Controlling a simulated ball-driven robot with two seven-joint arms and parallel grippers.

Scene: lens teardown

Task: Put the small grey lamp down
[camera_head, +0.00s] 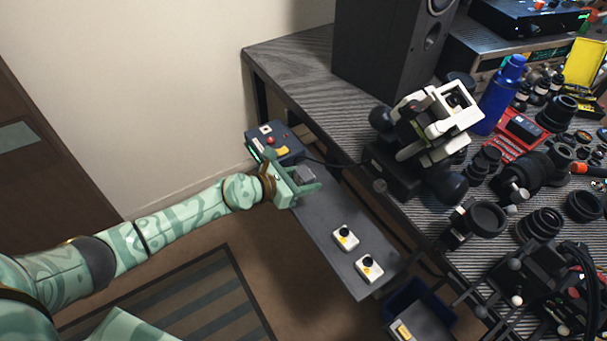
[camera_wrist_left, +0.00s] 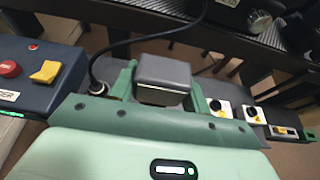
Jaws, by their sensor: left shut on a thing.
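The small grey lamp (camera_head: 305,174) is a grey box-shaped block between the fingers of my left gripper (camera_head: 304,184), at the far end of the narrow grey shelf (camera_head: 322,215). In the left wrist view the lamp (camera_wrist_left: 164,72) fills the space between the two green fingers of the left gripper (camera_wrist_left: 163,90), which is shut on it. I cannot tell whether the lamp's underside touches the shelf. My right gripper is not in view.
A dark box with a red button and yellow switch (camera_head: 275,143) stands just beyond the gripper, with a black cable. Two white switch boxes (camera_head: 345,237) (camera_head: 369,269) sit nearer on the shelf. Bare shelf lies between. The crowded bench (camera_head: 300,60) rises at right.

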